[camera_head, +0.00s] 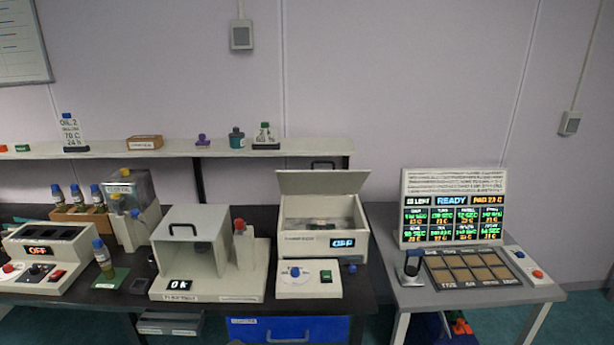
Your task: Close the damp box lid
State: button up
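A pale box (307,245) with its lid (323,182) raised stands on the dark bench, right of the middle. It is the only box here with a visibly raised lid, so I take it as the damp box; its label is too small to read. The lid tilts up at the back, with a dark handle (323,164) above its far edge. The box's inside is open to view, with something dark in it that I cannot make out. My gripper is not in view.
A low control unit (309,280) stands in front of the box. A grey boxy device (189,245) stands to its left. A shelf (250,149) runs behind. A grey table (420,297) with a display panel (453,208) is at right. A blue drawer (288,329) is below.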

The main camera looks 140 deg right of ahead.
aim_at(312, 182)
jog(key=z, duration=1)
jog(key=i, duration=0.15)
jog(key=z, duration=2.65)
jog(key=i, duration=0.95)
